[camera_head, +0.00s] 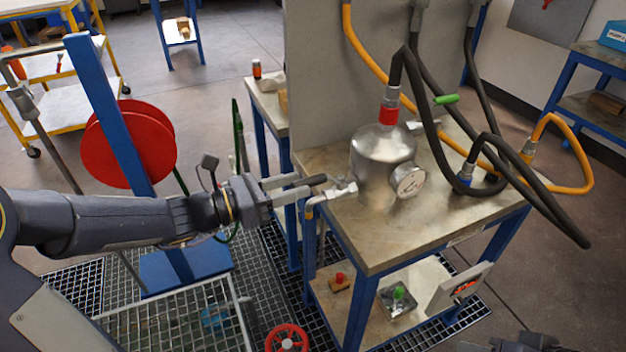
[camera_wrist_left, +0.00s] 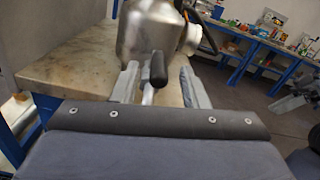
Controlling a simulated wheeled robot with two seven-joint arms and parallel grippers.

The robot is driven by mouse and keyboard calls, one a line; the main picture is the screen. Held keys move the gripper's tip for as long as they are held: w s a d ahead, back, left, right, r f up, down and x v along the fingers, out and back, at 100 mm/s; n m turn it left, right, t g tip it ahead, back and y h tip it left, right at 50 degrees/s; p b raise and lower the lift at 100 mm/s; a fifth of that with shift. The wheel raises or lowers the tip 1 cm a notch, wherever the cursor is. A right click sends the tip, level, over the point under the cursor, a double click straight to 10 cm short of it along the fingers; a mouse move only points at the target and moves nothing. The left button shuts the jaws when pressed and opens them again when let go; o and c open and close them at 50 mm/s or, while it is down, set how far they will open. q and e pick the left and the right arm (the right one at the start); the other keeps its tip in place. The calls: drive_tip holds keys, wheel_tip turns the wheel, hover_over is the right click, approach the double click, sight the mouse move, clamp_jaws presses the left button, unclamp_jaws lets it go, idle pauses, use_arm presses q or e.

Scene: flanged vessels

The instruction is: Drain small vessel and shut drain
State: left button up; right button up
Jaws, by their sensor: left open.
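The small vessel (camera_head: 376,160) is a shiny metal pot on the workbench, with a round dial gauge (camera_head: 409,181) on its front right. It also shows in the left wrist view (camera_wrist_left: 149,30). A drain valve (camera_head: 342,190) sticks out from its left side over the bench edge. Its black handle (camera_wrist_left: 158,68) points towards my left gripper (camera_head: 300,188). My left gripper is open, with one finger on each side of the handle in the left wrist view. Whether a finger touches the handle cannot be told. My right gripper is not clearly in view.
A black hose with a red collar (camera_head: 389,114) joins the vessel's top. A green lever (camera_head: 446,99) and more black and orange hoses lie behind and right. A grey panel (camera_head: 330,75) stands behind. A red reel (camera_head: 128,143) stands left; a red handwheel (camera_head: 287,338) is below.

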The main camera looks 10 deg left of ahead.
sight(314, 177)
use_arm(q)
drive_tip(key=x, duration=0.5)
drive_tip(key=shift+f, duration=0.1)
clamp_jaws()
